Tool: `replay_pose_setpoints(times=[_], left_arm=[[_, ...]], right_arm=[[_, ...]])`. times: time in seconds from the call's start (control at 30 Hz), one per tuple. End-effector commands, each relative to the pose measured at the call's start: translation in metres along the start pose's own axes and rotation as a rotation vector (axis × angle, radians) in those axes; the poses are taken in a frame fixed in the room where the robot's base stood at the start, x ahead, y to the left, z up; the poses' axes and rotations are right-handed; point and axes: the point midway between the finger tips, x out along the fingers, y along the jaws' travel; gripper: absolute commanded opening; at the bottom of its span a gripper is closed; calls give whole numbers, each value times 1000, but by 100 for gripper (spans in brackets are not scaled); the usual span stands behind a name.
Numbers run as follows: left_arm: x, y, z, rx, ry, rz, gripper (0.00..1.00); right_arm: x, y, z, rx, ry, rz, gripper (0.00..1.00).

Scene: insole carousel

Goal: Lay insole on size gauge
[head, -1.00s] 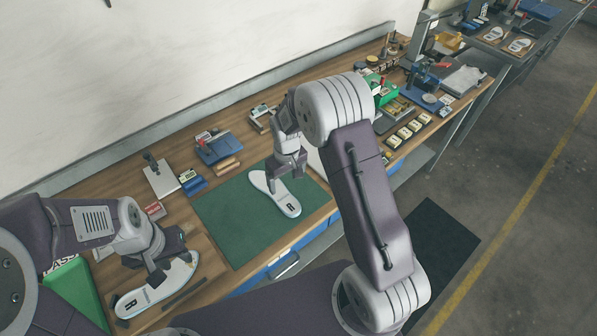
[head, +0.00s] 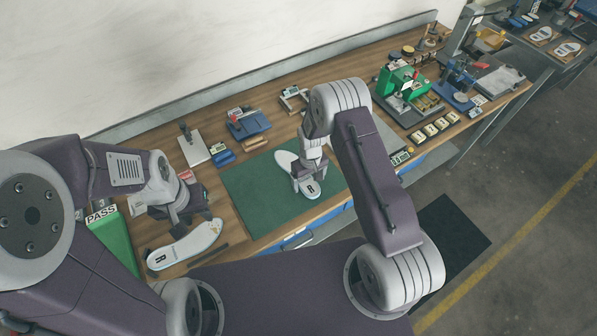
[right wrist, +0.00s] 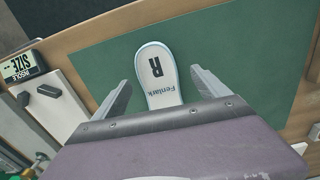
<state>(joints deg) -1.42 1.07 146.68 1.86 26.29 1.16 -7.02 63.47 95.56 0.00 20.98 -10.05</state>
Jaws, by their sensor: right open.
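The white insole marked R (right wrist: 157,75) lies flat on the green mat; its far part is hidden by my right gripper in the right wrist view. It also shows in the head view (head: 312,190). My right gripper (right wrist: 160,85) is open, with one finger on each side of the insole, apart from it. It also shows low over the mat in the head view (head: 308,174). The size gauge (right wrist: 60,105) is a pale plate with dark blocks, partly behind my right arm in the head view (head: 381,143). My left gripper (head: 195,226) looks open over another white insole (head: 172,254).
The green mat (head: 246,190) has bare room around the insole. A sign reading INSOLE SIZE (right wrist: 22,66) stands by the gauge. A green PASS tray (head: 113,240) is at the left. Blue fixtures (head: 247,124) and a green-topped machine (head: 400,82) line the bench.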

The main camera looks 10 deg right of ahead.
Motion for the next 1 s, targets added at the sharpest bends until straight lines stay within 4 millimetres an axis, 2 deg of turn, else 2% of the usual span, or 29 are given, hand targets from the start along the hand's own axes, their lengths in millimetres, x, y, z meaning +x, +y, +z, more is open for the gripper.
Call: replay_pose_setpoints(times=[0.13,0.33,0.37,0.5,0.6,0.63,0.67,0.87,1.0], left_arm=[[-5,0,0,0,0,0,36],[-4,0,0,0,0,0,36],[-4,0,0,0,0,0,36],[-4,0,0,0,0,0,36],[-4,0,0,0,0,0,36],[-4,0,0,0,0,0,36],[-4,0,0,0,0,0,36],[-3,0,0,0,0,0,36],[2,0,0,0,0,0,36]], right_arm=[[16,0,0,0,0,0,85],[17,0,0,0,1,0,85],[17,0,0,0,1,0,82],[17,0,0,0,0,0,43],[17,0,0,0,0,0,20],[17,0,0,0,1,0,19],[17,0,0,0,1,0,13],[16,0,0,0,1,0,13],[5,0,-1,0,2,0,13]])
